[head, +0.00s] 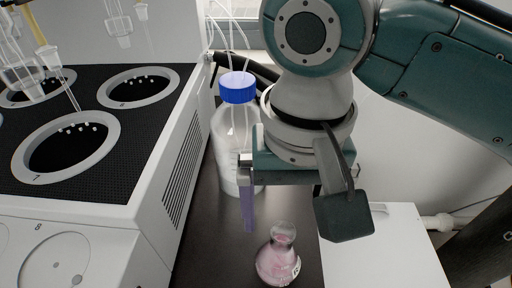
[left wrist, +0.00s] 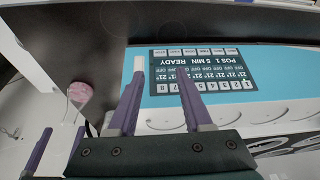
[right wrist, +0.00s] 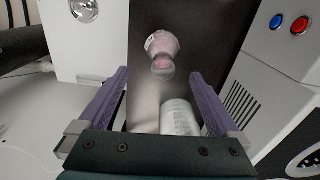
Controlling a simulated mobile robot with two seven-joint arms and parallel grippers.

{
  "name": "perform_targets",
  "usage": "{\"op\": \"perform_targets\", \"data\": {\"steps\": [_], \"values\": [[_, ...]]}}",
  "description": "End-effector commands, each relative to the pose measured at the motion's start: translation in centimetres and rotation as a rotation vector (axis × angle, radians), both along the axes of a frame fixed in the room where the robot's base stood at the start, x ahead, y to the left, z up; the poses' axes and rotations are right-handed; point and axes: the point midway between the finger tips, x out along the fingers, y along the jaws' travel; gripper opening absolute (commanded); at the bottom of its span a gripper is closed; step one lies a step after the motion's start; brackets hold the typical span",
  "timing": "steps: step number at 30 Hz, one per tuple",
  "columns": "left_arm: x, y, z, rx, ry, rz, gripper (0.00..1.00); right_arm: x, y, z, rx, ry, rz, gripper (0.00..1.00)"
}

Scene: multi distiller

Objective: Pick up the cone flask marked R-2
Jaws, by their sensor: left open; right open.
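A small cone flask with pink liquid (head: 278,262) stands upright on the dark bench strip. Marks show on its side, but I cannot read them. My right gripper (head: 292,212) is open and empty above and behind it in the head view, pointing down, with one finger hidden. In the right wrist view, the flask (right wrist: 162,50) is beyond the open fingertips (right wrist: 160,82), apart from them. The left wrist view shows the flask (left wrist: 79,92) at the left, and my left gripper (left wrist: 158,68) open and empty before the machine's display.
A large clear bottle with a blue cap (head: 238,110) stands close beside my right gripper. The white distiller machine (head: 160,170) with round wells borders the strip on the left. A white box (head: 375,245) stands on the right.

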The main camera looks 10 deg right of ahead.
Motion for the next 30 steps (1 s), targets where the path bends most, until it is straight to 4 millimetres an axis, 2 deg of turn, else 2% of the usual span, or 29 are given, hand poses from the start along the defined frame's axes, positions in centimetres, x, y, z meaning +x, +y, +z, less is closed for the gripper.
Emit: {"op": "perform_targets", "data": {"steps": [3,8,17,26,30], "values": [[0.0,0.2,-0.5,0.007,-0.001,-0.001,0.50,-0.1,0.0,-2.0,-0.001,0.002,0.000,0.98],[0.0,0.3,-0.8,0.010,-0.002,-0.003,0.50,-0.1,0.0,-3.3,-0.001,0.001,0.000,0.98],[0.0,0.3,-2.1,0.010,0.000,-0.003,0.50,-0.2,0.1,-7.6,-0.001,-0.001,0.002,0.98],[0.0,0.1,-2.0,0.002,0.000,0.000,0.50,-0.2,0.2,-8.0,0.001,-0.002,0.003,0.97],[0.0,0.0,-2.0,-0.002,0.000,0.003,0.50,-0.2,0.2,-8.0,0.001,-0.002,0.003,0.82]]}}
